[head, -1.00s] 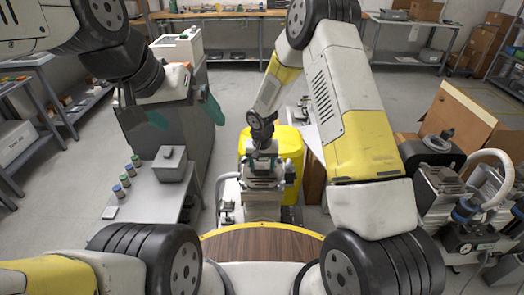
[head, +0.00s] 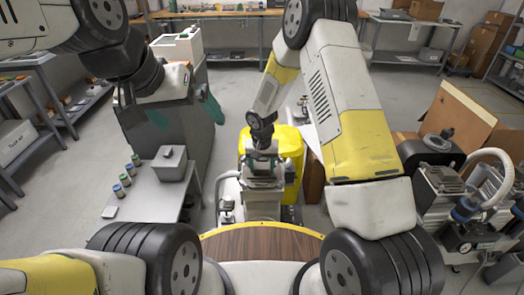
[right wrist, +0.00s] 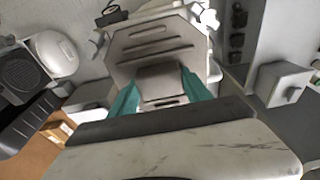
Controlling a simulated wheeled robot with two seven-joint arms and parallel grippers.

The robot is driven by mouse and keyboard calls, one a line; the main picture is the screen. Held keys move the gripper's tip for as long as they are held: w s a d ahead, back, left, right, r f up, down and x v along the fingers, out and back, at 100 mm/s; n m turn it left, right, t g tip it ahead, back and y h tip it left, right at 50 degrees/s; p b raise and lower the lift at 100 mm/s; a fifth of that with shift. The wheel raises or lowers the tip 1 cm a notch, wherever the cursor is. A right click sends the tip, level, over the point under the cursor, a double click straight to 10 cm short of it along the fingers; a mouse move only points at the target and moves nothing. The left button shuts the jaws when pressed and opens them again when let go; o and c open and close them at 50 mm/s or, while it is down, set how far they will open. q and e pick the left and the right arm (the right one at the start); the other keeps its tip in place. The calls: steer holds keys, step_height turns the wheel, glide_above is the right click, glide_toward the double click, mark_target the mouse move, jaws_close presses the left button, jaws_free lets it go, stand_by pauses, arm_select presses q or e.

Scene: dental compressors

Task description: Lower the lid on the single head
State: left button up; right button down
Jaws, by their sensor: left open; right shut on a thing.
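The single head (head: 262,200) is a grey metal unit on a pale base, low in the middle of the head view in front of a yellow body. Its lid is a slotted grey metal plate (right wrist: 155,45) in the right wrist view. My right gripper (right wrist: 161,95) has teal fingers on both sides of a grey block at the near edge of this plate, and is shut on it. In the head view my right gripper (head: 263,160) is over the single head and hides part of it. My left gripper (head: 182,112) is open and empty, its teal fingers wide apart, by a grey cabinet.
A grey table (head: 150,192) with a grey box (head: 169,164) and several small jars stands at the left. Other compressor units (head: 455,200) and an open carton (head: 446,115) stand at the right. Floor behind is clear.

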stand_by(0.7)
steer(key=shift+c, duration=2)
jaws_free()
steer(key=shift+f, duration=0.1)
steer(key=shift+o, duration=0.2)
steer(key=o, duration=0.4)
steer(key=shift+c, duration=0.2)
steer(key=shift+r, duration=3.5)
steer(key=shift+d+r, duration=0.1)
